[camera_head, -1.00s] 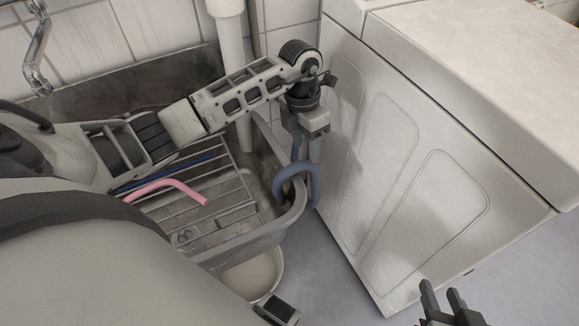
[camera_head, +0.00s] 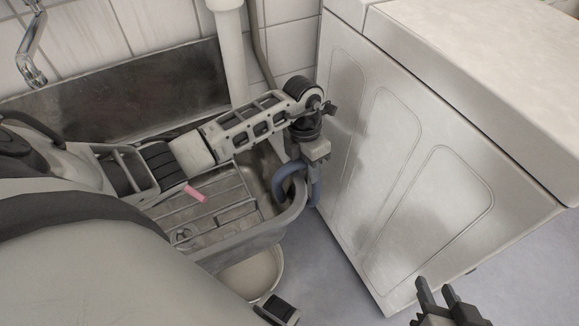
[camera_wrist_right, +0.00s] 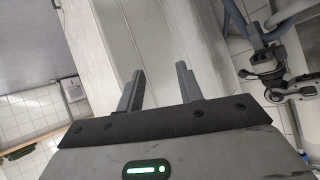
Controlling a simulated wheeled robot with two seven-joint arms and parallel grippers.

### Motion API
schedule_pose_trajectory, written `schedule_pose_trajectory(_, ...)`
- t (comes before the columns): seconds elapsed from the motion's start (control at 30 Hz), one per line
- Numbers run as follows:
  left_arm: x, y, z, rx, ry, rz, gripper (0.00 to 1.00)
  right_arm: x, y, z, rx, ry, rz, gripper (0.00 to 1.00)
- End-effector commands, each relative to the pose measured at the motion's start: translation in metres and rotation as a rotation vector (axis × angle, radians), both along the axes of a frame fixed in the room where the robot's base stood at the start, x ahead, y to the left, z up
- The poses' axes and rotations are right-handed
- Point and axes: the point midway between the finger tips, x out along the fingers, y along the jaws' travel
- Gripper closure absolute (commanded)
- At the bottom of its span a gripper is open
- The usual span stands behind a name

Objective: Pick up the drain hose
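The blue-grey drain hose (camera_head: 281,183) hangs in a bend over the right end of the sink rim, beside the washing machine. It also shows at the top of the right wrist view (camera_wrist_right: 234,14). My left gripper (camera_head: 314,168) points down right at the hose's upper part and covers some of it. Whether its fingers are closed around the hose cannot be told. My right gripper (camera_head: 440,297) is at the bottom right of the head view. In the wrist view its two fingers (camera_wrist_right: 160,88) are apart with nothing between them.
The sink (camera_head: 225,235) lies under my left arm, with a pink piece (camera_head: 196,193) partly showing in it. The white washing machine (camera_head: 400,170) stands close on the right. A pale bucket (camera_head: 252,275) is below the sink. A white pipe (camera_head: 232,55) rises behind.

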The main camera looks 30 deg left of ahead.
Motion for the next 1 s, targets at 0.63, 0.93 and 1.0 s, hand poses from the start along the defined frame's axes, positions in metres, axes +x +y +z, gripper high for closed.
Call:
schedule_pose_trajectory(0.63, 0.001, 0.001, 0.019, 0.002, -0.004, 0.0, 1.0, -0.004, 0.0, 0.005, 0.0, -0.001, -0.002, 0.64)
schedule_pose_trajectory(0.93, 0.001, 0.001, 0.074, 0.001, -0.005, -0.001, 1.0, -0.003, -0.005, 0.029, -0.004, -0.046, -0.017, 0.64)
schedule_pose_trajectory(1.0, 0.001, 0.001, 0.089, 0.002, -0.006, -0.001, 1.0, -0.003, -0.006, 0.035, -0.003, -0.059, -0.022, 0.64)
